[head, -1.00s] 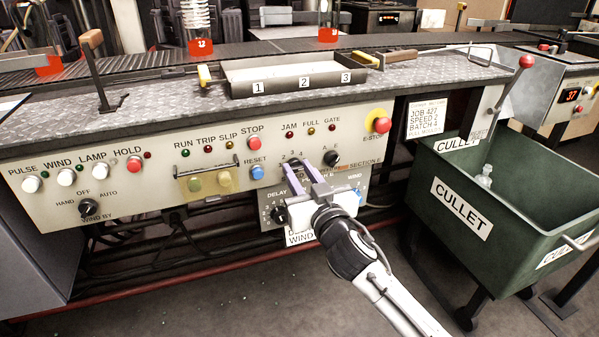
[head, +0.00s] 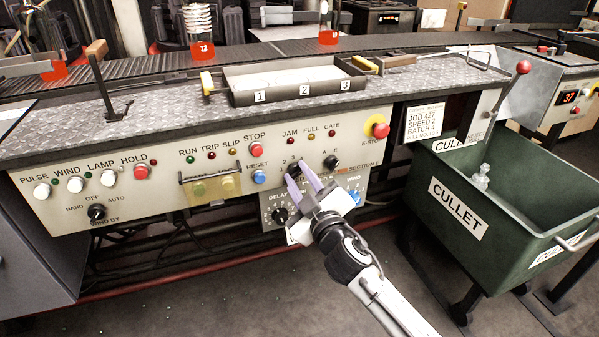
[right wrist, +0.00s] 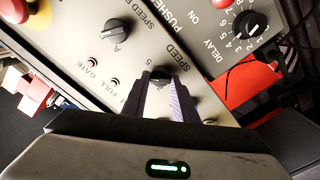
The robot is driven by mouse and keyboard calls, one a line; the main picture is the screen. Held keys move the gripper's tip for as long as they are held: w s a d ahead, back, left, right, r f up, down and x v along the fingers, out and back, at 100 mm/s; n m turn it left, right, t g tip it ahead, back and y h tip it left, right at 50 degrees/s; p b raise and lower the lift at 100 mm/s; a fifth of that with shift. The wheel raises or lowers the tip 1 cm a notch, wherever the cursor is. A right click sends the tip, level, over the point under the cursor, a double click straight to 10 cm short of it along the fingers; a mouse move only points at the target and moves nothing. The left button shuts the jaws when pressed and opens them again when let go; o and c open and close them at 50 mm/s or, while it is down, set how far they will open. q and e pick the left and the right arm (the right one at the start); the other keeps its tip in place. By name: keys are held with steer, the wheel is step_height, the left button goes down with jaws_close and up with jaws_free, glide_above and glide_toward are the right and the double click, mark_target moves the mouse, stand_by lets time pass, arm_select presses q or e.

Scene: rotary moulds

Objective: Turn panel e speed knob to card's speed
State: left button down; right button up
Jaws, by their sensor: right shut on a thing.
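The speed knob (right wrist: 160,74) is a black rotary knob on the cream panel (head: 130,212). In the head view my gripper's fingers cover most of it, with numbers 2 and 3 just above. My right gripper (head: 299,170) is shut on this knob; the right wrist view shows its purple fingers (right wrist: 162,90) on either side of the knob. Where its pointer stands is hard to tell. The white card (head: 425,122) hangs at the right end of the panel; its small print appears to read JOB 427, SPEED 2, BATCH 4. My left gripper is out of view.
A black A–E selector (head: 331,162) sits right of the speed knob, and a red E-stop (head: 380,130) farther right. A delay dial (head: 280,215) is below. A blue reset button (head: 259,177) is to the left. A green cullet bin (head: 500,245) stands at right.

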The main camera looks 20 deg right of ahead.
steer(key=n+p, duration=0.1)
steer(key=n, duration=0.2)
steer(key=shift+n, duration=0.4)
steer(key=n+p, duration=0.1)
steer(key=n, duration=0.1)
steer(key=shift+n, duration=0.3)
steer(key=n+p, duration=0.1)
steer(key=n, duration=0.2)
steer(key=shift+n, duration=0.3)
steer(key=n, duration=0.2)
steer(key=shift+n+p, duration=0.35)
steer(key=shift+n, duration=0.05)
steer(key=n, duration=0.2)
steer(key=shift+f+n+p, duration=0.1)
steer(key=shift+n+p, duration=0.2)
steer(key=shift+p, duration=0.05)
steer(key=shift+n+p, duration=0.3)
steer(key=shift+n, duration=0.7)
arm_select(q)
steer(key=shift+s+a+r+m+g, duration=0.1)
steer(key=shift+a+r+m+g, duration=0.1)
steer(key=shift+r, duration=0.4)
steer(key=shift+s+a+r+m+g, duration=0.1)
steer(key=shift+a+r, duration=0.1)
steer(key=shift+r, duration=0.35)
arm_select(e)
steer(key=shift+f+n, duration=0.1)
steer(key=shift+n, duration=0.5)
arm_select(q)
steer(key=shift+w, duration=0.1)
